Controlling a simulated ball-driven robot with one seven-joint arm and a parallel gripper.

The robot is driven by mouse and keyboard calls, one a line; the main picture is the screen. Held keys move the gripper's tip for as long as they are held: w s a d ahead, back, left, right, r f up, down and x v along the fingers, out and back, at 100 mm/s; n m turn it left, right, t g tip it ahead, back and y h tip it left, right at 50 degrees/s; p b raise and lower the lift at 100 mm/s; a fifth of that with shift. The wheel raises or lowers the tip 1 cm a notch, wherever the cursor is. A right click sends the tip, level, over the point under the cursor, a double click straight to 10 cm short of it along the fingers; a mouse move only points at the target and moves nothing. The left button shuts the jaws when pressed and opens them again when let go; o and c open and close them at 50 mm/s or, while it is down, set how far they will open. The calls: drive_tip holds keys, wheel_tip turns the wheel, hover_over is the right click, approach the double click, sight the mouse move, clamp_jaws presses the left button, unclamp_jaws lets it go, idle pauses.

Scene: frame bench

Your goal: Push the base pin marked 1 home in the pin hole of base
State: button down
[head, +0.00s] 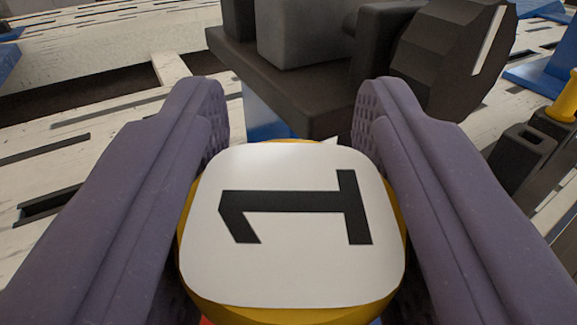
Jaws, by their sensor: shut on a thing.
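My gripper (290,150) has its two purple-grey fingers closed on the sides of the base pin marked 1 (290,285). The pin has a yellow head with a white rounded top face. The black 1 on it lies on its side in the head view. The pin's shank and the pin hole are hidden below the head. Which part is the base I cannot tell; bits of blue (262,122) show just beyond the pin.
A dark block-shaped machine part (300,85) with a faceted dark knob (450,55) stands just beyond my fingertips. A yellow pin (565,100) stands by a dark grey holder (525,145) at right. Worn white slotted boards (90,125) lie at left.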

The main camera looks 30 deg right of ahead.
wheel_tip(320, 180, down, 6)
drive_tip(key=b, duration=0.4)
drive_tip(key=shift+r, duration=0.15)
drive_tip(key=shift+f, duration=4.05)
idle(0.5)
drive_tip(key=c, duration=0.5)
unclamp_jaws()
drive_tip(key=shift+c, duration=0.2)
drive_tip(key=p+v, duration=0.2)
drive_tip(key=v, duration=0.5)
drive_tip(key=shift+s+a+p, duration=0.2)
drive_tip(key=shift+s+p, duration=0.1)
drive_tip(key=shift+s, duration=0.05)
